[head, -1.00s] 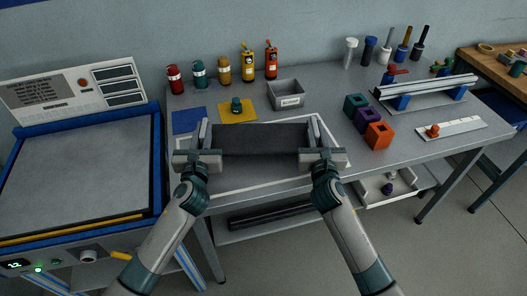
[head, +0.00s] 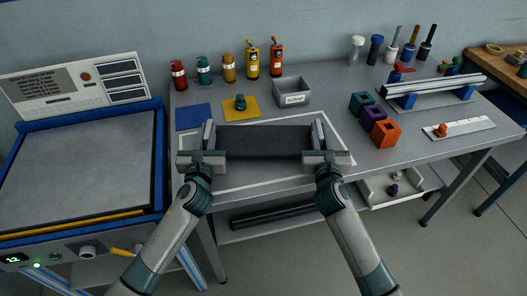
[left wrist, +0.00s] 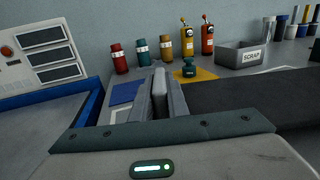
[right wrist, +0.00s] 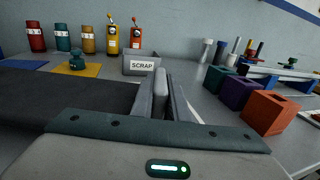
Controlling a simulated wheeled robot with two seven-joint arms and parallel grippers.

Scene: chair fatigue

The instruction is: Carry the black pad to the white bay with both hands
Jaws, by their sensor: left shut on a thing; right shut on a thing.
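The black pad (head: 264,141) spans between my two grippers, over the white-outlined bay (head: 236,185) on the grey bench. My left gripper (head: 209,137) is shut on the pad's left end. My right gripper (head: 318,137) is shut on its right end. The pad looks level; I cannot tell whether it touches the bench. It also shows at the right of the left wrist view (left wrist: 235,97) and at the left of the right wrist view (right wrist: 70,100). The grippers hide parts of the bay outline.
Behind the pad are a blue mat (head: 193,116), a yellow mat (head: 233,113) with a green knob, and the grey scrap bin (head: 291,94). Several bottles line the wall. Teal, purple (head: 373,118) and orange blocks stand right. A blue-framed machine (head: 80,170) is left.

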